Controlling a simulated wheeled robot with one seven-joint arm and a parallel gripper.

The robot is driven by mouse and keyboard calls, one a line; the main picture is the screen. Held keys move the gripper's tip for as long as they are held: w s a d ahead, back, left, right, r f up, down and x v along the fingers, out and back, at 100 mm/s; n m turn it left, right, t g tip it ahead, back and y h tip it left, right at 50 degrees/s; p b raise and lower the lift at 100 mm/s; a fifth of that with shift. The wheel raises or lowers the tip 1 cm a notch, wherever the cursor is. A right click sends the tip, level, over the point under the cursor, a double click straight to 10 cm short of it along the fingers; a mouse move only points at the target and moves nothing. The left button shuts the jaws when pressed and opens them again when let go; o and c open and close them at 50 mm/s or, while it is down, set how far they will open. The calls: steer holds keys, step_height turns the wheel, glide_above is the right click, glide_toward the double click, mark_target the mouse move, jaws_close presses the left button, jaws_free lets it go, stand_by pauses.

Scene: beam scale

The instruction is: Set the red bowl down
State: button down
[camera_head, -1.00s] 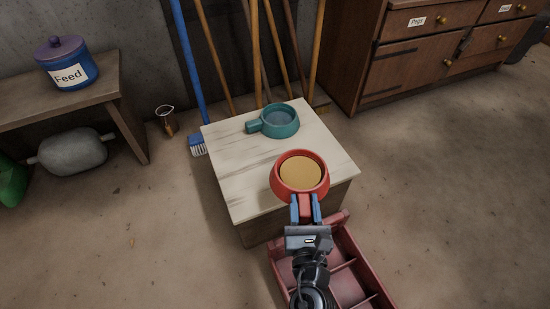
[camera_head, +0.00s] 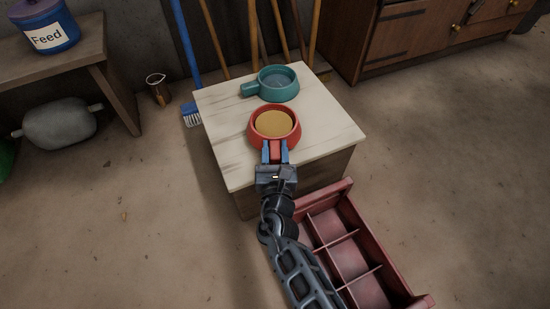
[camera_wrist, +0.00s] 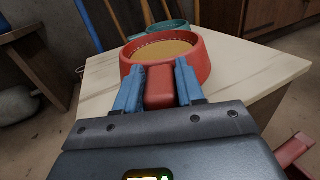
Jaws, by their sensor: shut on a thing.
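The red bowl (camera_head: 274,124), with tan contents (camera_head: 274,123), is over the front middle of the pale-topped table (camera_head: 325,130). My gripper (camera_head: 275,152) is shut on the bowl's red handle, with a blue finger on each side. The wrist view also shows the red bowl (camera_wrist: 198,62) level ahead of the fingers (camera_wrist: 158,88). I cannot tell whether its base touches the tabletop. A teal bowl (camera_head: 278,84) with a handle stands just behind it on the table. The red bowl partly hides the teal one in the wrist view.
A red divided crate (camera_head: 345,190) sits on the floor at the table's front right. Brooms and poles (camera_head: 190,60) lean behind the table. A shelf with a blue Feed jar (camera_head: 45,28) is at left. The tabletop's right side is clear.

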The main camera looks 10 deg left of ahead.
steer(key=shift+f+b, duration=0.5)
steer(key=shift+f, duration=0.7)
steer(key=c, duration=0.7)
jaws_free()
steer(key=shift+f, duration=0.15)
steer(key=shift+s+d, duration=0.1)
steer(key=shift+s, duration=0.3)
steer(key=shift+p+v, duration=2.05)
steer(key=shift+v, duration=3.6)
